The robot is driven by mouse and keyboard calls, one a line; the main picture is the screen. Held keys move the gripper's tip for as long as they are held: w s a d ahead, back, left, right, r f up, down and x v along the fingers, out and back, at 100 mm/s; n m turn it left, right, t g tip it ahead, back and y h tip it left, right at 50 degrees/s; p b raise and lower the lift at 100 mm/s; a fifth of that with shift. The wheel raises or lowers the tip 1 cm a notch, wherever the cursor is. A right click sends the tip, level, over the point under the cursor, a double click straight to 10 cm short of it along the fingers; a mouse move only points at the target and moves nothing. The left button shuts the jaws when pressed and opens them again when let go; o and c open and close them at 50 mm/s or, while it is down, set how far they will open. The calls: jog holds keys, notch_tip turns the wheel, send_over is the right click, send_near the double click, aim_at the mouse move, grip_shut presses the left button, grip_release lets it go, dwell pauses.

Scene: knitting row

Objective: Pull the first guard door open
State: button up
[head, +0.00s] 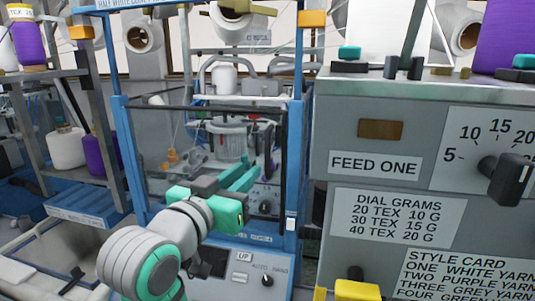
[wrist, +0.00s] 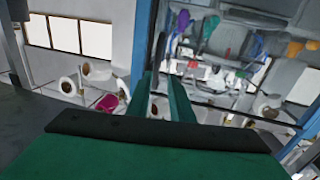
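The guard door (head: 190,106) is a clear panel with a dark top rail, set between the blue posts of the knitting machine in the head view. It looks closed. A dark upright bar (head: 284,142) stands at its right side, near the right blue post. My gripper (head: 248,175) is in front of the door's lower right part, left of that bar. In the wrist view my gripper's two green fingers (wrist: 162,88) are apart with nothing visible between them. A blue post (wrist: 144,40) and a dark bar rise beyond the fingertips; whether they touch is unclear.
A grey cabinet (head: 410,90) with labels and a black dial knob (head: 505,178) stands close on the right. A yellow block (head: 357,290) is low in front of it. A rack with yarn cones (head: 66,147) is on the left. A control panel (head: 240,270) lies below the door.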

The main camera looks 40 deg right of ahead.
aim_at(266, 154)
jog(key=x, duration=1)
jog(key=shift+s+d+r, duration=0.1)
jog(key=shift+d+r, duration=0.3)
jog(key=shift+d, duration=0.05)
grip_shut()
